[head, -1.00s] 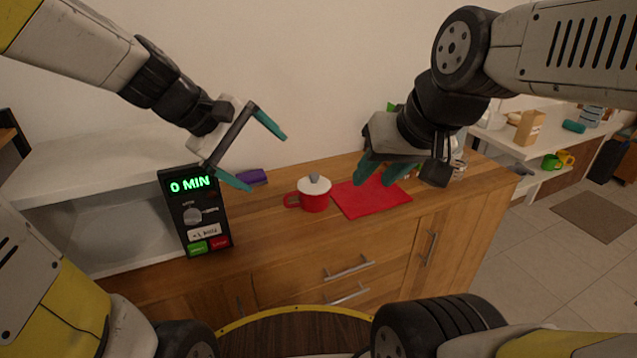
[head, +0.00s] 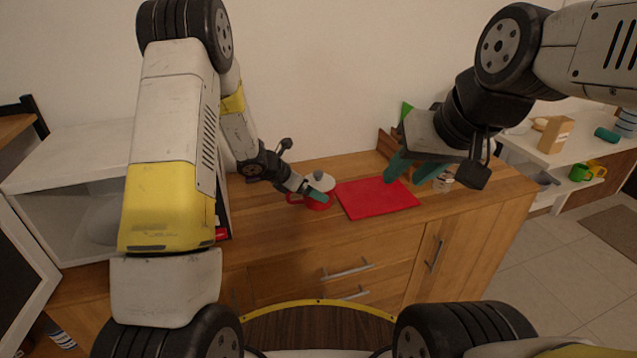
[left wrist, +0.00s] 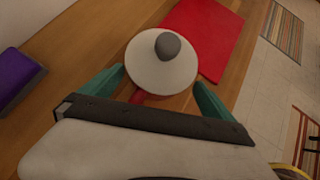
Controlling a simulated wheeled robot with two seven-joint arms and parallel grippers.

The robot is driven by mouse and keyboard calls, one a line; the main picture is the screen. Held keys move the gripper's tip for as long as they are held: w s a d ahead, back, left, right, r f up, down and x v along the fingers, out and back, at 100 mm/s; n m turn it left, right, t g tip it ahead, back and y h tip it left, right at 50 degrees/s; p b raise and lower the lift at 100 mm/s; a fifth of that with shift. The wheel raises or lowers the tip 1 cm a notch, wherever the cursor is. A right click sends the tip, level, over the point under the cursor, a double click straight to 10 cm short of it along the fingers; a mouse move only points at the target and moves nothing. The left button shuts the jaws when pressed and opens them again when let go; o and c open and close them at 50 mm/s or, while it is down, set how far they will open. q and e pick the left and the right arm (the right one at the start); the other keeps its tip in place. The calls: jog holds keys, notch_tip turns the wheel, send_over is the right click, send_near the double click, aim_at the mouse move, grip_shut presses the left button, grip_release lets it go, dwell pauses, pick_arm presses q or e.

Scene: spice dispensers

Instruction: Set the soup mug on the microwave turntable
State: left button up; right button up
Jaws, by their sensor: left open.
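The soup mug (head: 318,198) is red with a white lid and a grey knob, and stands on the wooden counter left of a red mat. My left gripper (head: 308,194) is low at the mug's left side. In the left wrist view the mug's lid (left wrist: 160,72) lies ahead of and between the open teal fingers (left wrist: 160,92), with part of the red handle showing below it. The white microwave (head: 75,155) stands open at the left; the turntable (head: 98,228) inside is dim and partly hidden by my left arm.
The red mat (head: 375,198) lies right of the mug. A purple object (left wrist: 15,75) lies left of it in the left wrist view. The microwave's open door (head: 25,275) stands at the lower left. A small white cup (head: 443,182) is near my right gripper.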

pick_arm(q)
jog(key=x, duration=0.6)
jog(key=shift+a+f, duration=0.15)
jog(key=shift+a, duration=0.05)
jog(key=c, duration=1.8)
